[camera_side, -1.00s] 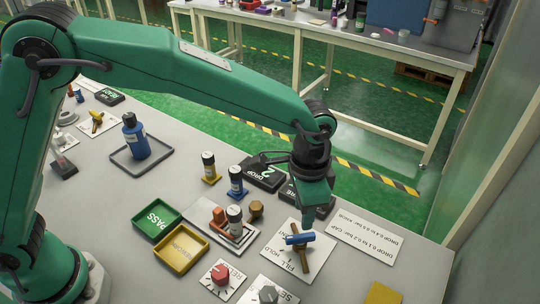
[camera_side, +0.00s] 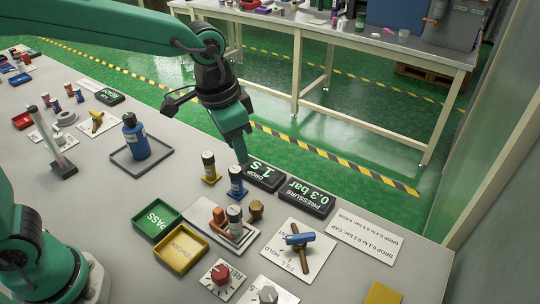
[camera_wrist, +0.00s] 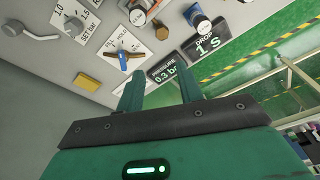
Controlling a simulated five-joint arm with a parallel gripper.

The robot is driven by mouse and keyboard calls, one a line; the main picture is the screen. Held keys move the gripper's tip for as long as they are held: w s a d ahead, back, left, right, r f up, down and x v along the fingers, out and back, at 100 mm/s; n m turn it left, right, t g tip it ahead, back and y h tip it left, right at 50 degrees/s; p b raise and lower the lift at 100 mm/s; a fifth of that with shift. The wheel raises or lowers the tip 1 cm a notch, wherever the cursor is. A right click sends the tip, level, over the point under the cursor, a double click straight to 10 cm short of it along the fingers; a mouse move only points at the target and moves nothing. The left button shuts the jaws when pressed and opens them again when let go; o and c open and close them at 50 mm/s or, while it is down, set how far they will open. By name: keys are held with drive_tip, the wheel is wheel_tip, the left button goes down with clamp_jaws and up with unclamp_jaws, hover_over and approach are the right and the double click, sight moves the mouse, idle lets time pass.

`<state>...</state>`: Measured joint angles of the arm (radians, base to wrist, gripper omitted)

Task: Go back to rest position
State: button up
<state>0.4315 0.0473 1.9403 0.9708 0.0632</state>
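My gripper (camera_side: 241,157) hangs in the air in the side view, pointing down near the two vials and the DROP display. In the wrist view its two green fingers (camera_wrist: 158,73) stand apart with nothing held between them. The DROP display (camera_side: 263,173) reads 1 S and the PRESSURE display (camera_side: 306,196) reads 0.3 bar.
A yellow-based vial (camera_side: 209,167) and a blue-based vial (camera_side: 236,182) stand below my gripper. The green PASS tray (camera_side: 157,219), yellow tray (camera_side: 181,247) and red knob (camera_side: 221,274) are nearer. A blue bottle (camera_side: 135,138) stands on a grey tray (camera_side: 122,160).

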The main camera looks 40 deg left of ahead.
drive_tip(key=s+a+r+n+t, duration=0.3)
drive_tip(key=s+a+n, duration=0.2)
drive_tip(key=s+a, duration=0.9)
drive_tip(key=a, duration=0.3)
drive_tip(key=shift+s+n+t+y, duration=0.15)
drive_tip(key=shift+n+t+y, duration=0.15)
drive_tip(key=shift+t+y, duration=0.1)
